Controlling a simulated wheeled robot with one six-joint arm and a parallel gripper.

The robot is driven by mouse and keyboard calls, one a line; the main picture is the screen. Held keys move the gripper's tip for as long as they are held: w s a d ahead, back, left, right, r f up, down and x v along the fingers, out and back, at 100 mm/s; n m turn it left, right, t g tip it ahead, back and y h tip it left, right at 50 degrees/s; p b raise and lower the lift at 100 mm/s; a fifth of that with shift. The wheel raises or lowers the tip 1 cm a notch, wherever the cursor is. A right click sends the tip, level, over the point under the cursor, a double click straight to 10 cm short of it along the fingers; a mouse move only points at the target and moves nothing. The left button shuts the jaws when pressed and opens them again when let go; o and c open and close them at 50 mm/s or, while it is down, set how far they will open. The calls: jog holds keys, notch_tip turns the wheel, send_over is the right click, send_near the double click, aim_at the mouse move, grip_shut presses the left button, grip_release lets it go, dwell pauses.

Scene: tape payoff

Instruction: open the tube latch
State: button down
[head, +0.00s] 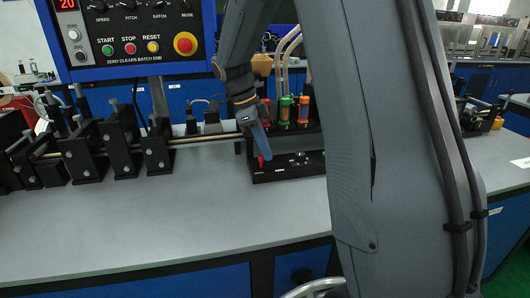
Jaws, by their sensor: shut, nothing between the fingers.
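My gripper (262,154) points down at a black fixture (288,174) on the grey bench, right of centre. Its fingers are shut and nothing shows between them. A small red part (261,162) shows right at the fingertips, at the fixture's left side. I cannot tell if it is the tube latch or if the fingers touch it. Behind the fingers stand a green-topped tube (285,108) and an orange one (304,109), upright in the fixture. My arm hides the fixture's right side.
A row of black brackets on a metal rod (200,139) runs left from the fixture. A blue control panel (130,38) with coloured buttons stands behind. The bench front (200,220) is clear.

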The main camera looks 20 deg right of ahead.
jog(key=shift+w+a+m, duration=0.1)
jog(key=shift+a+m, duration=0.2)
jog(key=shift+m, duration=0.3)
jog(key=shift+a, duration=0.15)
jog(key=shift+w+a, duration=0.1)
jog(key=shift+w, duration=0.05)
jog(key=s+d, duration=0.1)
jog(key=s+d+r+p, duration=0.1)
jog(key=d, duration=0.1)
jog(key=shift+s+d, duration=0.1)
jog(key=shift+s, duration=0.15)
jog(key=b+v, duration=0.1)
jog(key=v, duration=0.8)
jog(key=shift+w, duration=0.3)
jog(key=shift+r, duration=0.1)
